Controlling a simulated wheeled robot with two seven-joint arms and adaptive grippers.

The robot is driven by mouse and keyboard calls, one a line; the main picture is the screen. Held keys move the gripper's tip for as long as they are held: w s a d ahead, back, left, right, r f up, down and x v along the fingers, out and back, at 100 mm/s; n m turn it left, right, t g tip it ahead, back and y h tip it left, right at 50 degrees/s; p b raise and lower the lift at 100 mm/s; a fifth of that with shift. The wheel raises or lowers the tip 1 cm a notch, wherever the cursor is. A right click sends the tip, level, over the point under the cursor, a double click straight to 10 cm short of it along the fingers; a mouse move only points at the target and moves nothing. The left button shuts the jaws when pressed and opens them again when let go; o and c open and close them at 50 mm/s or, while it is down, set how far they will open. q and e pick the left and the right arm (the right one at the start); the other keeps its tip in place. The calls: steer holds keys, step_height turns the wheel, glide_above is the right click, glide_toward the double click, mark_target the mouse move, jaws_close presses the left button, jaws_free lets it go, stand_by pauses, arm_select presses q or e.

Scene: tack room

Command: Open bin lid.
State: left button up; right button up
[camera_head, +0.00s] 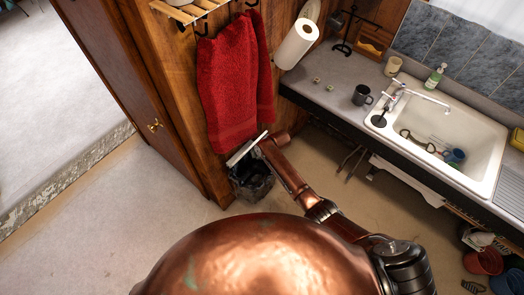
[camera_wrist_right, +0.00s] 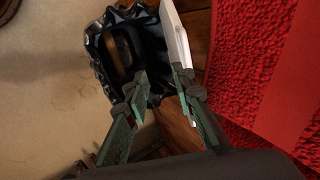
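The bin (camera_head: 258,188) stands on the floor against the wooden cabinet, under the red towel. It is lined with a black bag (camera_wrist_right: 97,45), and its opening shows in the right wrist view. The pale lid (camera_head: 243,151) is raised and tilted up at the bin's edge. In the right wrist view the lid (camera_wrist_right: 176,35) is a narrow white slab, seen nearly edge-on. My right gripper (camera_wrist_right: 162,80) has its fingers apart, and the lid's near end is at the right fingertip. I cannot tell whether they touch. My left gripper is out of view.
A red towel (camera_head: 228,85) hangs close beside the bin and the right gripper. The wooden cabinet (camera_head: 150,85) stands to the left. The counter with the sink (camera_head: 490,165) runs along the right. Open floor (camera_head: 130,210) lies to the lower left.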

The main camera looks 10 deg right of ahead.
steer(key=v, duration=0.6)
steer(key=shift+s+r, duration=0.2)
steer(key=shift+r, duration=0.1)
steer(key=shift+d, duration=0.15)
steer(key=shift+c, duration=0.2)
